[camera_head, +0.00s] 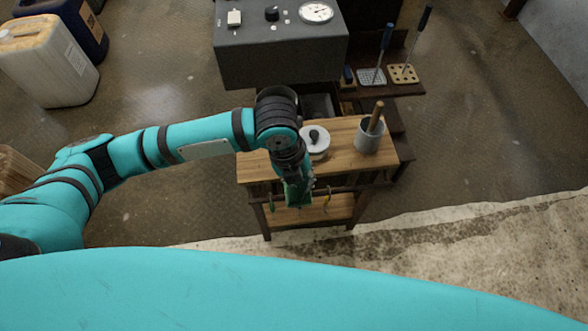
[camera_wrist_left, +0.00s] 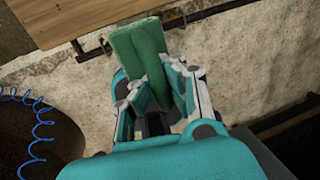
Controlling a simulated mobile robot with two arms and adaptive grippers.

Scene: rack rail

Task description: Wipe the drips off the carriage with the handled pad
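My left gripper (camera_head: 299,190) is in front of the small wooden cart, below its top. In the left wrist view its two fingers (camera_wrist_left: 160,85) stand close on both sides of a green piece and look shut on it. The green piece, which looks like the handled pad (camera_wrist_left: 139,45), has a broad flat part and a narrower ridge running down between the fingers. It overlaps the cart's front rail in that view, so I cannot tell whether it still touches the rail. My right gripper is not in view. I cannot pick out the carriage or any drips for certain.
The wooden cart (camera_head: 255,167) carries a white lidded pot (camera_head: 318,148) and a grey cup (camera_head: 367,140) with a wooden handle. A yellow-green item (camera_head: 327,201) hangs at its front. A grey gauge box (camera_head: 280,58) stands behind. A blue coiled hose (camera_wrist_left: 38,125) lies low left.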

